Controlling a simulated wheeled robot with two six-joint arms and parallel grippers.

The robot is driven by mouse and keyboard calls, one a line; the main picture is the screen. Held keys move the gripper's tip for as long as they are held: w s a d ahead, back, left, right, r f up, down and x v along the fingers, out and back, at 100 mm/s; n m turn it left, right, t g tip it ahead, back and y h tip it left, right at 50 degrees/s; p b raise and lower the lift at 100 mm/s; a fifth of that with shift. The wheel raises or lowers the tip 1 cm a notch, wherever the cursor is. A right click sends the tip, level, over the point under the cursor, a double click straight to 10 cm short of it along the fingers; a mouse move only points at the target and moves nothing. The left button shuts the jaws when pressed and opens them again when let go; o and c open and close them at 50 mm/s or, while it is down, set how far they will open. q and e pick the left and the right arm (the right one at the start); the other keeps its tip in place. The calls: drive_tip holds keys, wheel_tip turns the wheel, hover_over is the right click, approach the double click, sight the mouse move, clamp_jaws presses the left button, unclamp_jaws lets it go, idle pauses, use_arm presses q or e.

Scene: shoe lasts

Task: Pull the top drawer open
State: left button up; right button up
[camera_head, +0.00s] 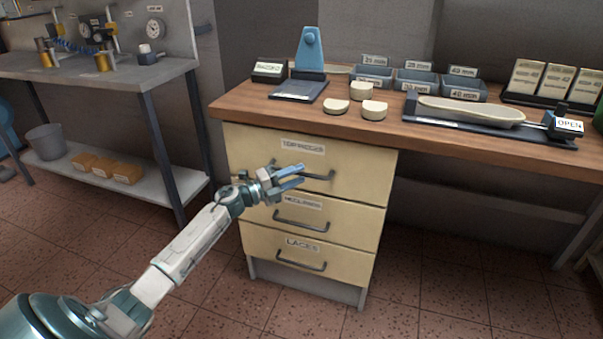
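The cream top drawer (352,160) sits under the wooden bench top, above two more drawers. My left gripper (297,177) is in front of the top drawer, at the left part of this handle. Its two bluish fingers are apart, one above the other, and point right. They hide part of the handle. I cannot tell whether they touch it. My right gripper is not in view.
The middle drawer (345,219) and bottom drawer (345,262) have similar handles. The bench top (240,102) carries a blue stand (310,50), pale pads, bins and a shoe last (470,110). A grey side table (120,72) stands left. Tiled floor lies open in front.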

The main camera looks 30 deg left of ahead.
use_arm(q)
drive_tip(key=shift+x, duration=1.05)
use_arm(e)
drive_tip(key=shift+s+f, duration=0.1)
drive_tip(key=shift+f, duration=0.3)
use_arm(q)
clamp_jaws()
drive_tip(key=shift+s+f, duration=0.1)
